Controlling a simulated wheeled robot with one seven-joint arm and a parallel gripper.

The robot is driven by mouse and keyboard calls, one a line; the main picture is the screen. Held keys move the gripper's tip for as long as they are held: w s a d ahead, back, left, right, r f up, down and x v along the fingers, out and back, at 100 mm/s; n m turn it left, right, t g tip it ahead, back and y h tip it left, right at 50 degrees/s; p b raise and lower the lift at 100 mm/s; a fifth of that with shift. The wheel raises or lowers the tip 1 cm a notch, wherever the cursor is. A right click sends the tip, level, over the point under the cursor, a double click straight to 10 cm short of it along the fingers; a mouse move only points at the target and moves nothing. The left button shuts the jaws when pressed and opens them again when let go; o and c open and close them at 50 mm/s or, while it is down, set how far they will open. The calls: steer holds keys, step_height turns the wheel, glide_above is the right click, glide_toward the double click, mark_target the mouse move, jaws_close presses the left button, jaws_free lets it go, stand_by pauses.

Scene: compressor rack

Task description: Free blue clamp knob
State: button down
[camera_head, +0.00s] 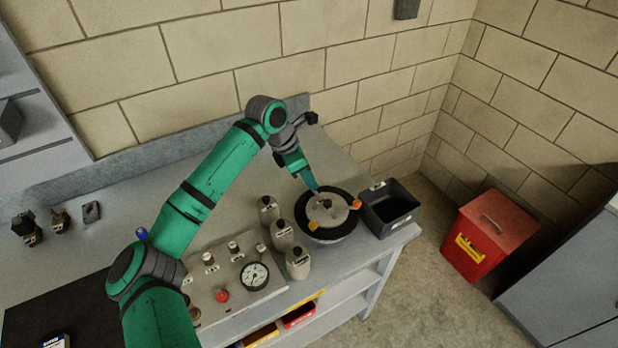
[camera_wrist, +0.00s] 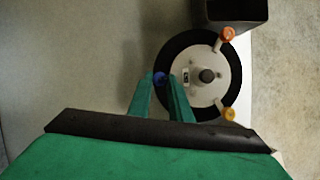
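The round lid (camera_wrist: 203,95), pale with a dark ring, sits on a vessel at the bench's right end; it also shows in the head view (camera_head: 336,213). A blue clamp knob (camera_wrist: 160,78) is at the lid's left rim in the wrist view. My gripper (camera_wrist: 161,80) is over that rim, its fingertips on either side of the blue knob. Whether the fingers touch it I cannot tell. In the head view my gripper (camera_head: 314,189) reaches the lid's far edge and the blue knob is hidden. An orange-red knob (camera_wrist: 228,35) and a yellow knob (camera_wrist: 229,114) sit elsewhere on the rim.
A dark open bin (camera_head: 390,210) stands right of the lid. Several bottles (camera_head: 281,234) stand left of it, near a panel with a gauge (camera_head: 254,275) and red button (camera_head: 222,295). A red floor bin (camera_head: 489,233) is farther right. The wall is behind.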

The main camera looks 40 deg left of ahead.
steer(key=shift+n, duration=0.3)
steer(key=n, duration=0.2)
steer(key=n+y, duration=0.1)
steer(key=shift+s+d+n+t, duration=0.1)
steer(key=shift+d+n+t, duration=0.1)
steer(key=shift+n+t, duration=0.2)
steer(key=n, duration=0.1)
steer(key=n+y, duration=0.1)
steer(key=n, duration=0.1)
steer(key=n+y, duration=0.1)
steer(key=shift+d, duration=0.25)
steer(key=n, duration=0.1)
steer(key=n+y, duration=0.1)
steer(key=n, duration=0.1)
steer(key=n+y, duration=0.1)
steer(key=n, duration=0.1)
steer(key=shift+d+g, duration=0.25)
steer(key=shift+g, duration=0.05)
steer(key=shift+w+d+n+g+y, duration=0.15)
steer(key=shift+n+g+y, duration=0.15)
steer(key=shift+n, duration=0.85)
steer(key=shift+w+a+n+g+y, duration=0.15)
steer(key=shift+n+g+y, duration=0.15)
steer(key=shift+n, duration=0.85)
steer(key=shift+d, duration=0.1)
steer(key=c, duration=1.6)
jaws_free()
steer(key=shift+r, duration=0.15)
